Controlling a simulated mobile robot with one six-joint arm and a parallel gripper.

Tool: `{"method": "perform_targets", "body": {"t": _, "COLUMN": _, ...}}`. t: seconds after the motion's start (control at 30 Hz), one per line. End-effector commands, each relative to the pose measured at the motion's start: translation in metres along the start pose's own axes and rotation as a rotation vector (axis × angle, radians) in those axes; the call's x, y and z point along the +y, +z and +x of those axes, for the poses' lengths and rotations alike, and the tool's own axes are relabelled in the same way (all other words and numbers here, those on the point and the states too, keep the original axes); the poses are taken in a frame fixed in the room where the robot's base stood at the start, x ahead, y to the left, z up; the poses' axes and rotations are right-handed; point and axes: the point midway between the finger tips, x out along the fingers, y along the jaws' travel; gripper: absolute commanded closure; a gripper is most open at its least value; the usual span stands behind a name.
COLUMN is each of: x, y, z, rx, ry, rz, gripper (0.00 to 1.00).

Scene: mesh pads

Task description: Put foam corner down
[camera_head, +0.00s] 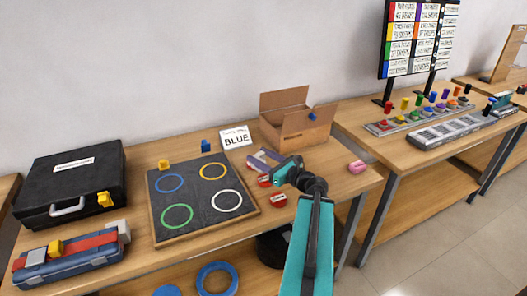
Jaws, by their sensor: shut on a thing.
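My gripper (279,178) is at the end of the teal and dark arm, over the right part of the middle table, just right of the black board. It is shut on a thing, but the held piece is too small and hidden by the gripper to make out. I cannot tell which piece is the foam corner. A pink block (357,167) lies on the table's right.
The black board (191,197) carries blue, yellow, green and white rings. A black case (73,178) and blue toolbox (72,262) are left.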

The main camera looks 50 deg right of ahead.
Motion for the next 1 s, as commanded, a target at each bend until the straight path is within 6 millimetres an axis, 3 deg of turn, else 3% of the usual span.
{"method": "perform_targets", "body": {"t": 0.37, "x": -0.004, "y": -0.003, "z": 0.003, "rx": -0.002, "ry": 0.001, "rz": -0.002, "gripper": 0.75}}
{"method": "perform_targets", "body": {"t": 1.0, "x": -0.049, "y": -0.005, "z": 0.043, "rx": 0.001, "ry": -0.008, "rz": 0.000, "gripper": 0.75}}
